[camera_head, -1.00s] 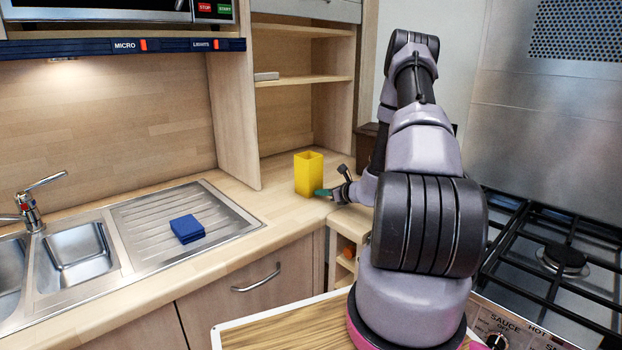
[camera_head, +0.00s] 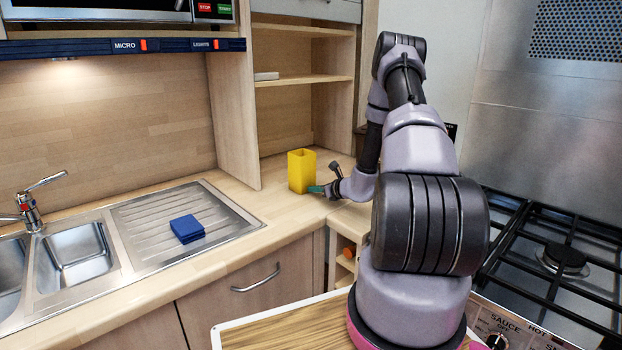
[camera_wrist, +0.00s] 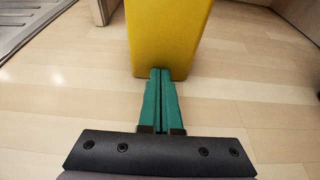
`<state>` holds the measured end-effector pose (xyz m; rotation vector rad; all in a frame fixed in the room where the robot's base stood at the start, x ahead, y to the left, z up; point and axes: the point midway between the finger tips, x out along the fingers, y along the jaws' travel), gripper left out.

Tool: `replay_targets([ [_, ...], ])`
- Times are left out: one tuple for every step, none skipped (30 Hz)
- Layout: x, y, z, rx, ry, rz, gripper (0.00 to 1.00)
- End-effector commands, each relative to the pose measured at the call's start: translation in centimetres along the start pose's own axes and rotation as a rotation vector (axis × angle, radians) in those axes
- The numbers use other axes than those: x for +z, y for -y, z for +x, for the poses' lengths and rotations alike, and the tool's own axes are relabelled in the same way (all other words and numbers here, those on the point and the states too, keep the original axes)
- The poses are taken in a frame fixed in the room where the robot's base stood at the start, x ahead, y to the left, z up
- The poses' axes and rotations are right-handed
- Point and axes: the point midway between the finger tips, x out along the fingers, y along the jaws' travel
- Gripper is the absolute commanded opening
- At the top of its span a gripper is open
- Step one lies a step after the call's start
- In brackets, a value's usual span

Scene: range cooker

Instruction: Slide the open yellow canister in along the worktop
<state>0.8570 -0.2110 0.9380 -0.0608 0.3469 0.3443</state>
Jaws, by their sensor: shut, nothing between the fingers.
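The open yellow canister (camera_head: 301,172) stands upright on the worktop (camera_head: 262,206) in the corner, to the right of the sink's drainer. It also fills the top middle of the wrist view (camera_wrist: 166,36). My gripper (camera_head: 312,189) is low over the worktop at the canister's right side. In the wrist view its two green fingers (camera_wrist: 161,76) are pressed together with nothing between them. Their tips reach the foot of the canister's near face and appear to touch it.
A blue folded cloth or block (camera_head: 187,229) lies on the steel drainer (camera_head: 140,214). An upright wooden panel (camera_head: 233,120) rises behind and left of the canister, beside open shelves (camera_head: 303,79). The hob (camera_head: 562,262) is at right. Bare worktop lies left of the canister.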

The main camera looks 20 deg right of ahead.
Motion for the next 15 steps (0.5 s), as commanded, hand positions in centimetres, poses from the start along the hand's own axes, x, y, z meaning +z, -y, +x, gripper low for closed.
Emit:
replay_targets([
  [0.1,0.0,0.2,0.0,0.0,-0.001,0.0],
  [0.1,0.0,0.3,0.0,0.0,-0.001,0.0],
  [0.2,0.0,0.5,0.001,0.001,-0.001,0.0],
  [0.2,0.0,0.6,0.001,0.001,-0.001,0.0],
  [0.3,0.0,0.7,0.001,0.001,-0.001,0.0],
  [0.3,-0.1,0.8,0.001,0.001,-0.001,0.0],
  [0.4,-0.1,1.0,0.001,0.001,-0.002,0.0],
  [0.4,-0.1,1.1,0.002,0.001,-0.002,0.0],
  [0.5,-0.1,1.2,0.002,0.001,-0.002,0.0],
  [0.5,-0.1,1.4,0.001,0.001,-0.002,0.0],
  [0.6,-0.1,1.5,0.001,0.001,-0.001,0.0],
  [0.6,-0.1,1.6,0.001,0.001,-0.001,0.0],
  [0.7,-0.1,1.7,0.001,0.001,-0.001,0.0],
  [0.7,0.0,1.8,0.001,0.0,-0.001,0.0],
  [0.7,0.0,2.0,0.001,0.0,-0.001,0.0],
])
